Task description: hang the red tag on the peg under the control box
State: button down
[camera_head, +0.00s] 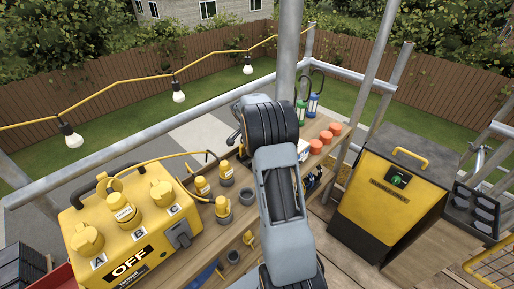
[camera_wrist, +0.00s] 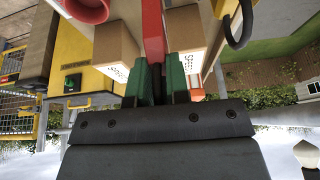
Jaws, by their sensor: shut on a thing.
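My gripper (camera_wrist: 157,88) shows in the wrist view with its green fingertips closed on a narrow red strip (camera_wrist: 153,30), which looks like the red tag. The strip runs up from between the fingers to the top edge, so its far end is out of view. In the head view my arm hides the gripper and the tag. A yellow box (camera_head: 132,262) marked OFF, with sockets A, B and C, stands at the left of the bench. A yellow and black cabinet (camera_head: 398,190) with a green knob stands at the right. I cannot make out the peg.
The wooden bench (camera_head: 188,258) carries yellow plugs (camera_head: 202,187), grey cups and orange-capped items (camera_head: 326,139). Brown boxes (camera_wrist: 116,45) stand close beside the tag in the wrist view. Metal scaffold poles (camera_head: 290,45) and rails surround the bench. A black tray (camera_head: 476,210) sits at far right.

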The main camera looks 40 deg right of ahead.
jog(key=shift+f, duration=3)
jog(key=shift+f, duration=0.2)
jog(key=c, duration=1.1)
grip_release()
jog(key=shift+r+p, duration=0.25)
jog(key=shift+p, duration=0.25)
